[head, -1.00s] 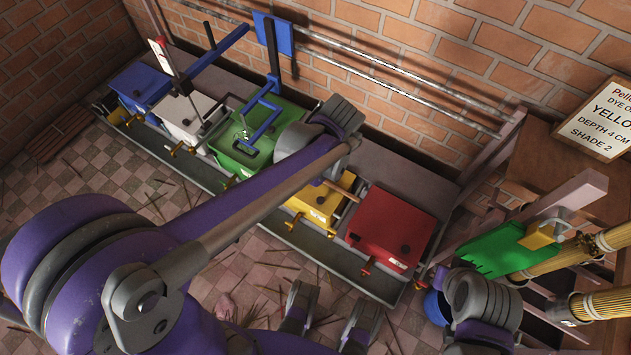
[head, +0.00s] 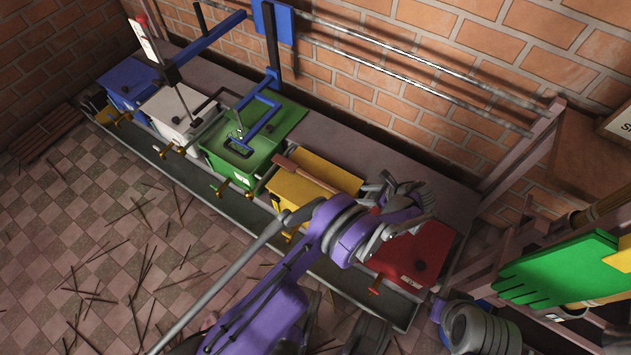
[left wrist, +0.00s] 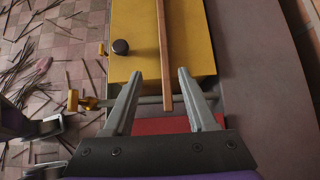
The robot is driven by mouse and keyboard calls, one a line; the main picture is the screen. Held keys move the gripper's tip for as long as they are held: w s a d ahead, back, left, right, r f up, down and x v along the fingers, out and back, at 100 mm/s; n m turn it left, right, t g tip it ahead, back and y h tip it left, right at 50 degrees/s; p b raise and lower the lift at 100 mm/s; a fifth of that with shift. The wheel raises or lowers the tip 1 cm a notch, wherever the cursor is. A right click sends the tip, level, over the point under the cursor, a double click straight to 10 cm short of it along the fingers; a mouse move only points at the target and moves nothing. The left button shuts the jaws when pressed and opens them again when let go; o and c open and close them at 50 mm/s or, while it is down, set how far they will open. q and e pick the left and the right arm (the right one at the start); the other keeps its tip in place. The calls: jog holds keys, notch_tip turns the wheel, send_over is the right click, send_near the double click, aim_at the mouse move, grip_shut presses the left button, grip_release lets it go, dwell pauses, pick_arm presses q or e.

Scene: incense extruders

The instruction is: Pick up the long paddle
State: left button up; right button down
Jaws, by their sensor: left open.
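The long paddle, a thin brown wooden bar (head: 303,172), lies across the top of the yellow box (head: 335,180). In the left wrist view the paddle (left wrist: 163,45) runs lengthwise over the yellow box (left wrist: 136,20), and its near end reaches between my fingers. My left gripper (head: 380,188) is at the right side of the yellow box, over the edge of the red box (head: 425,245). In the left wrist view its two fingers (left wrist: 159,74) stand apart on either side of the paddle's end, with gaps. My right gripper cannot be made out clearly.
Green (head: 278,118), white (head: 180,108) and blue (head: 130,80) boxes stand left in the same row, with levers above them. Brass taps (head: 228,188) stick out in front. A brick wall with metal rails (head: 400,75) is behind.

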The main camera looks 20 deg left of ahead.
pick_arm(q)
jog(key=b+x, duration=0.1)
jog(key=x, duration=0.4)
jog(key=shift+f, duration=0.3)
jog(key=x, duration=0.1)
jog(key=b+x, duration=0.1)
jog(key=x, duration=0.1)
jog(key=b+x, duration=0.1)
jog(key=x, duration=0.1)
jog(key=shift+w+f, duration=0.2)
jog(key=shift+w, duration=0.2)
grip_shut()
